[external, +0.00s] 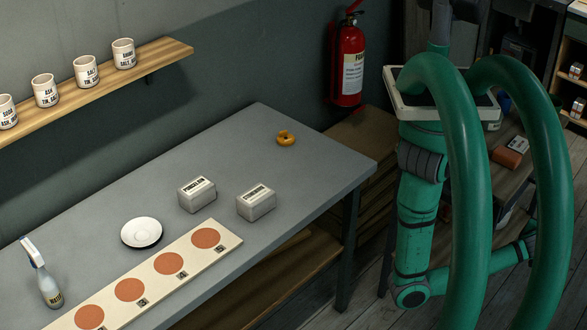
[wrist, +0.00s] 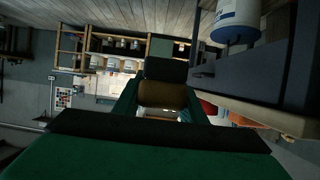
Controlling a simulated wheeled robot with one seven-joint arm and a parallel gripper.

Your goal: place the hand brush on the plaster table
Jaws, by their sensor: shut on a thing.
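In the wrist view my gripper (wrist: 162,112) is shut on a brown block-like thing with a dark upper part (wrist: 162,93), which looks like the hand brush. It sits between the two green fingers; its far side and any bristles are hard to make out in the dim light. In the external view my green arm stands at the right, away from the grey table (external: 300,150); the gripper and the held thing are hidden there behind the green hoses. I cannot tell for sure whether this grey table is the plaster table.
The grey table carries two grey boxes (external: 197,195), a white saucer (external: 141,232), a spray bottle (external: 47,285), a cream board (external: 232,240) with terracotta discs and an orange ring (external: 286,138). Its far middle is clear. A bench (external: 480,175) with small items stands behind my arm.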

